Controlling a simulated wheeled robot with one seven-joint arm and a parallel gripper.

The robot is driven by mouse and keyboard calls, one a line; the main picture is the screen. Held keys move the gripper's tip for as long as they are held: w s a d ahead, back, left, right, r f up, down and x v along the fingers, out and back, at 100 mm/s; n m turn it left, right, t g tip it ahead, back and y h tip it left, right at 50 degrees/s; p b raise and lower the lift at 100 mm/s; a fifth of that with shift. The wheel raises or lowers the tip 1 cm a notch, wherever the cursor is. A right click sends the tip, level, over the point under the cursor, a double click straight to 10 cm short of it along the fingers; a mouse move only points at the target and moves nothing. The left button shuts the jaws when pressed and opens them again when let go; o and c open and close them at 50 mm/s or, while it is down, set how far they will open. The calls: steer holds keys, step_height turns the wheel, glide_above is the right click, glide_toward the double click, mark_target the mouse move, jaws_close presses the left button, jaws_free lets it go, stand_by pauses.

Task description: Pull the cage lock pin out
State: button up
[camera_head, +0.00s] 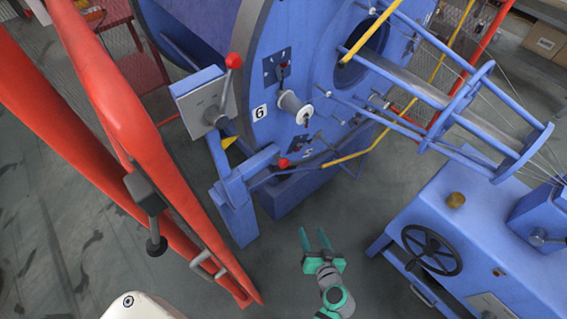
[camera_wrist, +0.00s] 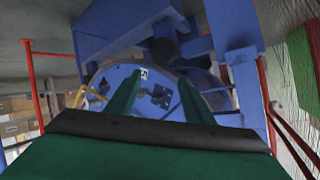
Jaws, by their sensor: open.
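A large blue disc (camera_head: 262,75) marked 6 stands at the top middle of the head view. A blue post (camera_head: 232,190) stands in front of it. A small red knob (camera_head: 283,162) is at the end of the post's horizontal block (camera_head: 258,162). A lever with a red ball (camera_head: 233,61) sits on a grey plate higher up. I cannot tell for sure which is the cage lock pin. My gripper (camera_head: 314,236) is open and empty, below and apart from both. In the wrist view, its two green fingers (camera_wrist: 159,88) point towards the blue disc.
Thick red rails (camera_head: 130,115) run down the left. A blue cabinet with a black handwheel (camera_head: 432,250) stands at the right. A yellow bar (camera_head: 355,153) and a blue frame (camera_head: 465,100) extend right from the disc. Grey floor (camera_head: 375,205) is clear around my gripper.

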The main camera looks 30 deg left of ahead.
steer(key=w+a+r+n+g+y, duration=0.1)
steer(key=w+a+r+n+y, duration=0.1)
steer(key=w+a+r+y, duration=0.25)
steer(key=n+g+y, duration=0.2)
steer(key=n+y, duration=0.2)
steer(key=n, duration=0.1)
glide_toward(286, 165)
steer(key=x, duration=1.1)
steer(key=shift+w+f, duration=0.1)
steer(key=shift+f, duration=0.1)
steer(key=shift+c, duration=0.3)
